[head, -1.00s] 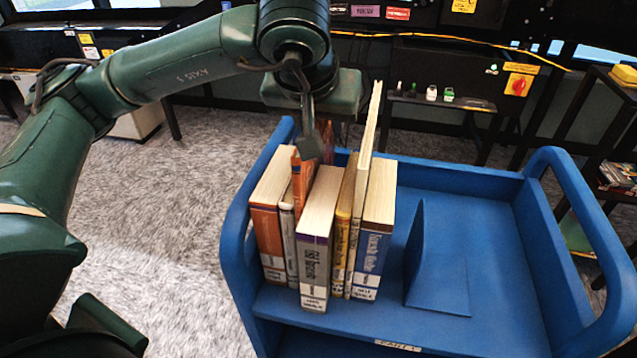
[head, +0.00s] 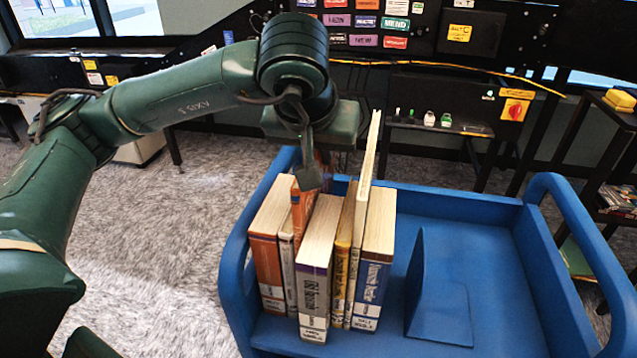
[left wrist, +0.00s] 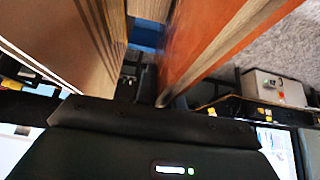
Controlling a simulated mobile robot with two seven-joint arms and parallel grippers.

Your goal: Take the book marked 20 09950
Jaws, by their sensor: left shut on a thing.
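A row of upright books stands at the left end of a blue cart (head: 470,225). My left gripper (head: 309,178) reaches down from above at the back of the row and is shut on an orange book (head: 302,210). That book stands between a thin grey book (head: 288,270) and a thick white-paged book with a purple band (head: 314,285). In the left wrist view an orange cover (left wrist: 200,45) runs close in front of the camera. The spine labels are too small to read, so I cannot tell which book is marked 20 09950. My right gripper is out of view.
Another orange-spined book (head: 268,260) stands at the left end of the row. Yellow books (head: 343,270) and a blue-spined book (head: 372,280) stand to the right. A blue bookend (head: 430,285) stands apart from them. The cart's right part is empty.

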